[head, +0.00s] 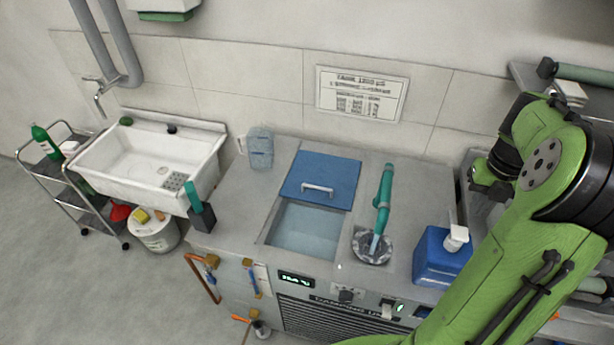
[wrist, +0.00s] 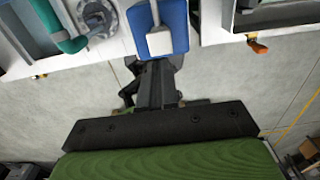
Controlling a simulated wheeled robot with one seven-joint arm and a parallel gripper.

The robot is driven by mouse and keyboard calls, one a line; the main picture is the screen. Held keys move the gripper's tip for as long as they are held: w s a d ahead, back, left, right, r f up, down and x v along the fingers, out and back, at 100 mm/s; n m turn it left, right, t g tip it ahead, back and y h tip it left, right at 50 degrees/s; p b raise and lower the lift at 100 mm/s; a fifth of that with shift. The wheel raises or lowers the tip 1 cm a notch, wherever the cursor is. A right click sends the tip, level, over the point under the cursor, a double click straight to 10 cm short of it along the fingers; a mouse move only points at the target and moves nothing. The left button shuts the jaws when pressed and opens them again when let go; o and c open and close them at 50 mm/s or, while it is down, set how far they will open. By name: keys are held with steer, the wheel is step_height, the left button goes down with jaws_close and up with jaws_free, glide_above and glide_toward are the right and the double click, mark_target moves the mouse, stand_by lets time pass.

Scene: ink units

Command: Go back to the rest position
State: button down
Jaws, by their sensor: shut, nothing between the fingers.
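My gripper (wrist: 157,68) shows in the wrist view as a dark narrow pair of fingers, shut and empty, pointing toward the top of the picture. Beyond the fingertips in that view is a blue container with a white pump top (wrist: 160,42); I cannot tell the gap between them. In the head view my green arm fills the right side, and the gripper cannot be made out there. The same blue container (head: 437,257) stands on the counter just left of my arm.
A sink (head: 150,160) and trolley (head: 62,185) stand left.

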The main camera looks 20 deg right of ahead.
stand_by(0.3)
steer(key=a+r+n+t+h, duration=0.1)
steer(key=a+r+n, duration=0.3)
steer(key=a+n, duration=0.55)
steer(key=a+r+n+t+h, duration=0.1)
steer(key=a+r+n, duration=0.3)
steer(key=a+n, duration=0.5)
steer(key=s+a+n+t+y, duration=0.1)
steer(key=s+a+n, duration=0.3)
steer(key=n, duration=0.8)
steer(key=s+a+n+t+y, duration=0.1)
steer(key=s+a+n, duration=0.3)
steer(key=a+n, duration=0.4)
steer(key=n+t, duration=0.1)
steer(key=n, duration=0.2)
steer(key=shift+s+f+n+t, duration=0.3)
steer(key=shift+s+f+n, duration=0.05)
steer(key=shift+s, duration=0.05)
steer(key=shift+a, duration=0.1)
